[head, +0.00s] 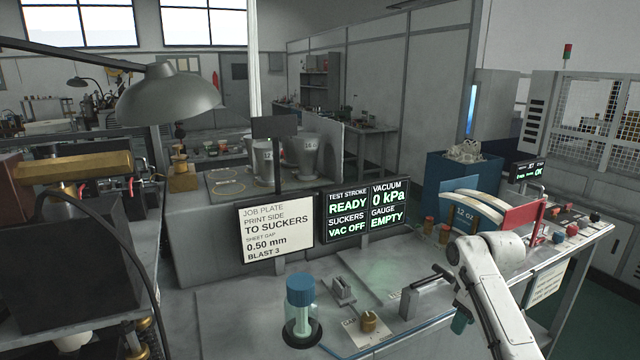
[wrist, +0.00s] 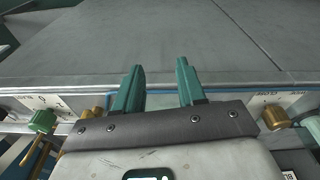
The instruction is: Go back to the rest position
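My gripper (wrist: 160,68) is open, with two green fingers apart and nothing between them in the wrist view. It points toward the front edge of the grey bench top (wrist: 190,40). In the head view my white arm comes in from the lower right. Only a bit of green finger (head: 461,323) shows below the wrist, near the front of the bench. The status screen (head: 364,211) reads TEST STROKE READY, VACUUM 0 kPa, SUCKERS VAC OFF and GAUGE EMPTY.
A blue-capped jar (head: 300,308), a brass knob (head: 369,321) and a grey block with a black lever (head: 425,296) are at the bench front. The job plate sign (head: 275,228) stands behind. A blue bin (head: 462,172) and a curved cup-blank stack (head: 470,207) are at right.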

